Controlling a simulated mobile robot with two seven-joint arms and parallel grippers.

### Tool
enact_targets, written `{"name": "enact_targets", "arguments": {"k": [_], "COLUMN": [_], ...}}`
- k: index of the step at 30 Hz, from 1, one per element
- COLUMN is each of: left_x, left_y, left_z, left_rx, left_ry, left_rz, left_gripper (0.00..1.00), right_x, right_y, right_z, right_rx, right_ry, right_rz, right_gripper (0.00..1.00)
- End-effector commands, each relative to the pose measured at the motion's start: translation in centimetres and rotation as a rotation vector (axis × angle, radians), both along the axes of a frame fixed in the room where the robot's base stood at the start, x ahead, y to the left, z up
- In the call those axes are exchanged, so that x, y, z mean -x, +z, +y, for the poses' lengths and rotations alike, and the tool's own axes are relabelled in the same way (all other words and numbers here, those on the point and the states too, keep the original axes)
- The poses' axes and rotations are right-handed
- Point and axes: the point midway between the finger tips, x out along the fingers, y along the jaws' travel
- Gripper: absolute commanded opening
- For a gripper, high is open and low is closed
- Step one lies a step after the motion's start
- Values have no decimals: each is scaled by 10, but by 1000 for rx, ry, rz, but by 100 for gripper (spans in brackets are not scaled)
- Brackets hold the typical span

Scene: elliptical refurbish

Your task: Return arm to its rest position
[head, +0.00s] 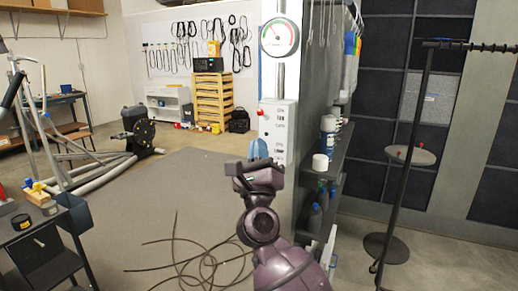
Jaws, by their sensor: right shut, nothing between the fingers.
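My right arm comes up from the bottom of the head view, bent at its wrist. Its gripper (249,176) is raised in front of a white control panel and points away from me. It is shut with nothing between its fingers. Small blue parts show just above it; I cannot tell if they touch it. The white control panel (278,132) with labels stands just behind the gripper on the right, with a round dial gauge (279,38) above it. My left gripper is not in view.
A grey shelf unit (336,160) with bottles and cans stands right of my arm. A black stand (412,140) is further right. Loose cables (190,265) lie on the floor at the left. A dark table (45,262) with tools is at the lower left. The middle floor is open.

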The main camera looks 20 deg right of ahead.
Motion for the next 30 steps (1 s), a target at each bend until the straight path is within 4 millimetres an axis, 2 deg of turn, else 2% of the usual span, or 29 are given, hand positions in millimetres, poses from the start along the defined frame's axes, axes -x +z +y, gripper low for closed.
{"name": "enact_targets", "arguments": {"k": [11,14,20,23,26,29,30], "left_x": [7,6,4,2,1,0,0], "left_y": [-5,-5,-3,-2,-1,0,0], "left_z": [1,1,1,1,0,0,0], "left_rx": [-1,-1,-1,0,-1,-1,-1], "left_ry": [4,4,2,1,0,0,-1], "left_rz": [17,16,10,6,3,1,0], "left_gripper": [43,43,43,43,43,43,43], "right_x": [-1,0,3,3,3,5,7], "right_y": [0,6,14,-6,-41,-88,-109], "right_z": [2,13,49,63,70,72,70], "right_rx": [32,178,629,875,1122,1370,1470], "right_ry": [-14,-53,-226,-324,-412,-481,-503], "right_rz": [11,21,30,75,145,236,278], "right_gripper": [0,0,0,0,0,0,0]}}
